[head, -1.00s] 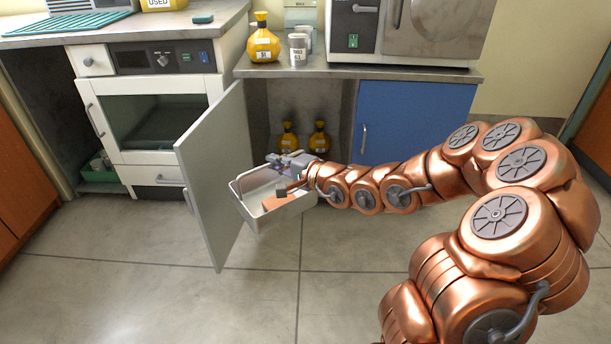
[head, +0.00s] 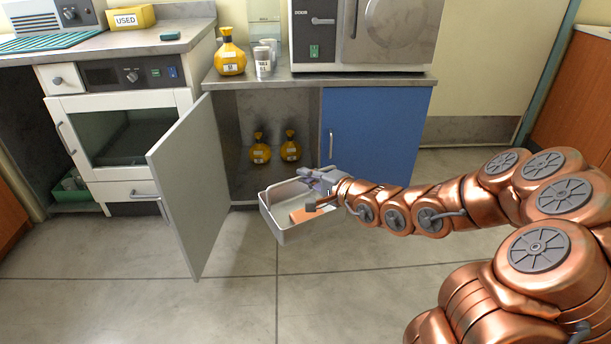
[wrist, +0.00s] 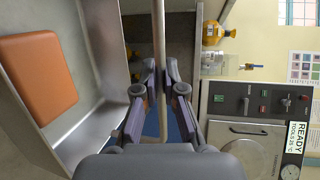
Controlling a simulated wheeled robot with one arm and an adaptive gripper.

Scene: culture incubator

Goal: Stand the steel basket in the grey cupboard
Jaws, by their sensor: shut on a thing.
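The steel basket (head: 290,236) is an open, pale metal tray with an orange block (head: 302,215) inside. My gripper (head: 322,178) is shut on it and holds it above the floor. In the wrist view, my gripper (wrist: 160,95) closes on a thin metal bar, and the basket (wrist: 95,135) with the orange block lies at the left. The grey cupboard (head: 238,112) is open, its grey door (head: 192,190) swung out to the left. The basket is in front of the opening, outside it, right of the door.
Two yellow bottles (head: 260,150) (head: 291,147) stand inside the cupboard towards the back. A blue closed door (head: 378,135) is right of the opening. A yellow flask (head: 230,55) and cups (head: 264,62) stand on the counter above. The floor in front is clear.

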